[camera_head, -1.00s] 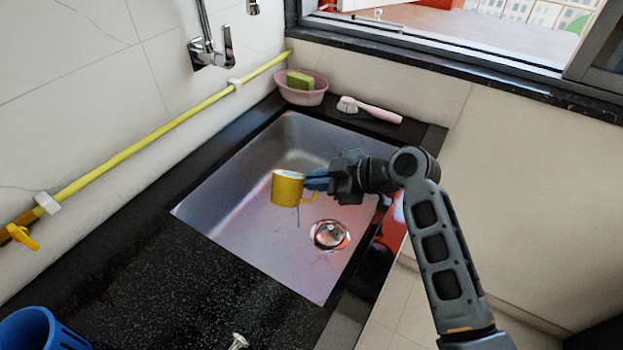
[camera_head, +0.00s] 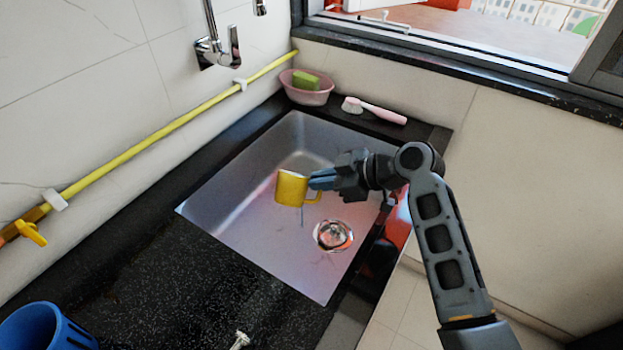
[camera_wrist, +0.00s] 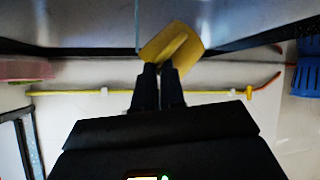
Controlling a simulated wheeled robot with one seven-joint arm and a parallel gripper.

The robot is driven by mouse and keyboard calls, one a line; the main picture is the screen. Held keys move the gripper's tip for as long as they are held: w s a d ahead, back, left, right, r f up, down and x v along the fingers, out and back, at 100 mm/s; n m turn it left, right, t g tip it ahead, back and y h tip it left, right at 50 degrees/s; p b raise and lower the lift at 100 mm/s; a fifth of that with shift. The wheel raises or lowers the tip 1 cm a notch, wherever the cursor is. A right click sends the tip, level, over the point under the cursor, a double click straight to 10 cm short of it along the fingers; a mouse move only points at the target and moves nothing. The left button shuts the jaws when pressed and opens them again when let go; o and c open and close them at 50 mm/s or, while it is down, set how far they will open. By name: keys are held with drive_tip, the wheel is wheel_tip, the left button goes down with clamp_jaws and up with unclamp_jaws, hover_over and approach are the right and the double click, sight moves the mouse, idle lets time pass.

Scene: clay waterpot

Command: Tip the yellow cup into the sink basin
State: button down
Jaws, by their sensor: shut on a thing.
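The yellow cup (camera_head: 291,189) is held in the air over the sink basin (camera_head: 240,200), up and left of the drain in the picture. My gripper (camera_head: 314,181) is shut on the cup at the handle side. In the wrist view the cup (camera_wrist: 180,42) sits at the tips of my gripper (camera_wrist: 158,68) and looks slanted. A thin line shows below the cup in the head view; I cannot tell what it is.
A pink bowl (camera_head: 306,97) with a green sponge (camera_head: 306,80) and a pink brush (camera_head: 375,110) stand on the back ledge. A faucet (camera_head: 217,48) and yellow pipe (camera_head: 150,143) are on the wall. A blue container (camera_head: 62,335) stands front left. The dark counter (camera_head: 180,290) is mostly clear.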

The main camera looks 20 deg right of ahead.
drive_tip(key=shift+w, duration=0.1)
drive_tip(key=shift+w+d+f+m+g+y, duration=0.1)
drive_tip(key=shift+d+m+g+y, duration=0.05)
drive_tip(key=shift+m+g+y, duration=0.2)
idle(0.6)
drive_tip(key=shift+w+d+f+m+g+y, duration=0.25)
drive_tip(key=shift+m+g, duration=0.1)
drive_tip(key=shift+m, duration=0.1)
drive_tip(key=shift+a, duration=0.1)
idle(0.3)
drive_tip(key=shift+w+d+f+m+g+y, duration=0.2)
drive_tip(key=shift+m+g+y, duration=0.1)
drive_tip(key=shift+m, duration=0.1)
drive_tip(key=shift+d, duration=0.1)
idle(0.5)
